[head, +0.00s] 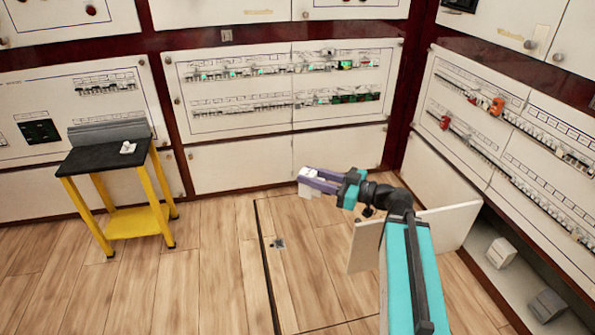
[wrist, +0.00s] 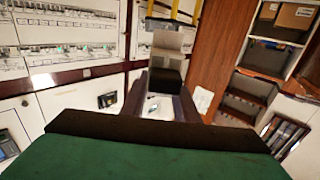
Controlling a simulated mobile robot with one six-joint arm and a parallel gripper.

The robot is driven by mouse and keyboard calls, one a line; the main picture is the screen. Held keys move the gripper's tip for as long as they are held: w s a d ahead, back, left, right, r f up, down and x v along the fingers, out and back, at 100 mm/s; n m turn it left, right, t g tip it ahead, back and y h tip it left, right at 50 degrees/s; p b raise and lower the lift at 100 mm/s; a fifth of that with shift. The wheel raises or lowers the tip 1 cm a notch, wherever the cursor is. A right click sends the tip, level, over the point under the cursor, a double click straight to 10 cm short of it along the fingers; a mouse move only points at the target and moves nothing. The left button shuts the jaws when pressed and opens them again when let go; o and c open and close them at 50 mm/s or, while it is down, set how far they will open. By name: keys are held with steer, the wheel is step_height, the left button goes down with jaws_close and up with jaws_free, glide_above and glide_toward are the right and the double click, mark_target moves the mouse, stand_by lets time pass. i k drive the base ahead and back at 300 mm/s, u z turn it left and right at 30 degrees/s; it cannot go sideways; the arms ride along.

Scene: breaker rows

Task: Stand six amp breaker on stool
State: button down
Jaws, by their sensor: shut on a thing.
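My gripper (head: 312,182), with purple fingers, is shut on a small white breaker (head: 305,191), held in the air above the wooden floor in the head view. Its rating cannot be read. The stool (head: 95,156) stands to the left, well apart from my gripper, with a black top, yellow legs and a grey raised back edge. A small white piece (head: 128,147) lies on the stool top near its right side. In the wrist view the dark fingers flank a pale piece, partly hidden by the gripper body.
Wall panels with breaker rows (head: 280,90) line the back and right. A pale open panel (head: 445,237) stands out beside my arm at the lower right. Grey boxes (head: 501,253) sit low along the right wall. The floor between my gripper and the stool is clear.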

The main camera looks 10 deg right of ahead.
mark_target(83, 160)
steer(key=u, duration=0.75)
steer(key=i, duration=1.55)
steer(key=u, duration=1.2)
